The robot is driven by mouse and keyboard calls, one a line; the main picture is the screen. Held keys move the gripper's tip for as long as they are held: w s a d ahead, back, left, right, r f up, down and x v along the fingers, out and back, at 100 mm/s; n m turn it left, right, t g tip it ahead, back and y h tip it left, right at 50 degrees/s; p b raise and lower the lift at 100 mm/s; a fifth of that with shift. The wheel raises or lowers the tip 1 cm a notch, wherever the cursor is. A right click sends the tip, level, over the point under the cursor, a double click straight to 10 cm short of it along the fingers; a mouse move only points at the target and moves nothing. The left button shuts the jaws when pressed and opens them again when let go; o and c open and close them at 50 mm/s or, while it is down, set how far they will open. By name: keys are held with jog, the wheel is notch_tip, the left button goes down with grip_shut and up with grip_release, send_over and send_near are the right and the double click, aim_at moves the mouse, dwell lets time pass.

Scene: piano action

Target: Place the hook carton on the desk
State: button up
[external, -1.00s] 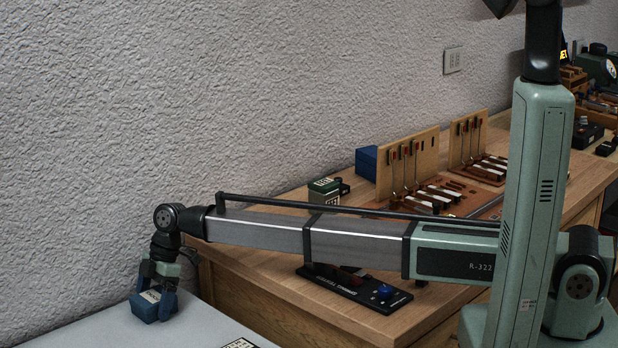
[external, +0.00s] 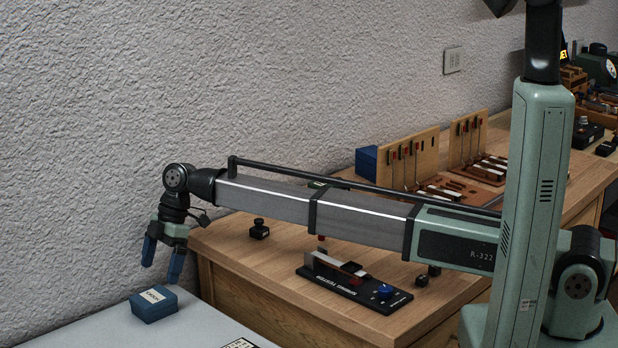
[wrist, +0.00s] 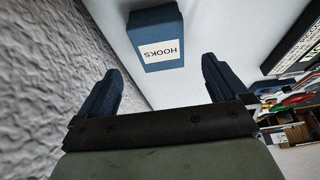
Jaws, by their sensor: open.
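The hook carton (external: 154,305) is a small dark blue box with a white label. It sits on the light grey desk (external: 200,328) at the lower left of the external view. In the wrist view the carton (wrist: 150,22) shows its label reading HOOKS, beyond the fingertips. My gripper (external: 161,274) is open and empty, with its blue fingers pointing down above the carton and apart from it. In the wrist view both fingers of my gripper (wrist: 161,82) are spread wide with nothing between them.
A wooden workbench (external: 240,270) stands right of the grey desk, holding a black test stand (external: 350,288), a small black piece (external: 259,230) and upright wooden racks (external: 412,160). The textured wall (external: 100,120) is close behind the gripper. A printed sheet (external: 240,344) lies at the desk's front.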

jog(key=shift+v, duration=1.6)
